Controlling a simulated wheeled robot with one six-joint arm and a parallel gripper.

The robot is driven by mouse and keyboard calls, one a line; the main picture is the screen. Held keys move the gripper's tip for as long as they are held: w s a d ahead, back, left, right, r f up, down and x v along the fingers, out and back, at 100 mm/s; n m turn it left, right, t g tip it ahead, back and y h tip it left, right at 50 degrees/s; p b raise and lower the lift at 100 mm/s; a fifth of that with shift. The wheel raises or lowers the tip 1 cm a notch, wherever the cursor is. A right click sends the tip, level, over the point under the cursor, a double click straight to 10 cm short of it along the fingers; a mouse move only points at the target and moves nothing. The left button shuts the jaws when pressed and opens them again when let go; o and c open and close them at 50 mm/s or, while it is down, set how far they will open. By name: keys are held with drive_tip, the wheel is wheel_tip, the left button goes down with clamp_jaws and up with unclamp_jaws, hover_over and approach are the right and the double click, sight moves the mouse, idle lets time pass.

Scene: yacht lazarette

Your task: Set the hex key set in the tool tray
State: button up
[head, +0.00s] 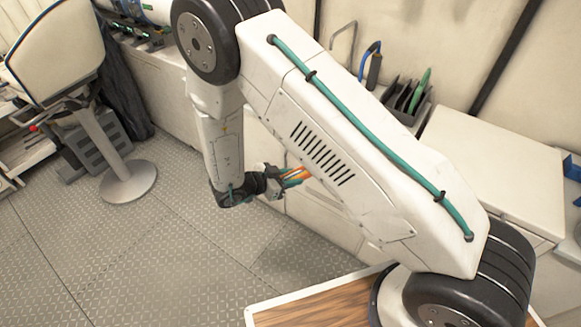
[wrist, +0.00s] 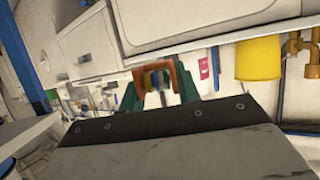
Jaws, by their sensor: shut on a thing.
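My gripper (head: 272,183) hangs below my forearm in the head view, in the air before the white lockers. It is shut on the hex key set (head: 294,176), which shows there as a small orange and teal piece partly hidden behind my arm. In the wrist view the hex key set (wrist: 154,73) is an orange bracket with a blue middle, between the teal fingers of my gripper (wrist: 158,90). A dark grey divided holder (head: 408,101) with a green-handled tool stands on the counter, behind my arm. It may be the tool tray.
A white box-like locker top (head: 495,165) lies to the right of the holder. A wood-topped surface (head: 325,312) is at the bottom. A pedestal seat (head: 115,165) stands at the left on open metal floor (head: 165,245). A yellow cylinder (wrist: 258,58) shows in the wrist view.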

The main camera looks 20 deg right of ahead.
drive_tip(key=shift+s+a, duration=0.1)
drive_tip(key=shift+a, duration=0.4)
drive_tip(key=shift+w+a, duration=0.15)
drive_tip(key=shift+w, duration=0.1)
drive_tip(key=w+r+n+t+y, duration=0.6)
drive_tip(key=w+n+t+y, duration=0.35)
drive_tip(key=w+n, duration=0.2)
drive_tip(key=d+r+n+y, duration=0.4)
drive_tip(key=d+r, duration=0.4)
drive_tip(key=d, duration=0.2)
drive_tip(key=s+f, duration=0.6)
drive_tip(key=f, duration=0.1)
drive_tip(key=shift+s+f, duration=0.15)
drive_tip(key=shift+f, duration=0.2)
drive_tip(key=shift+m+t, duration=0.25)
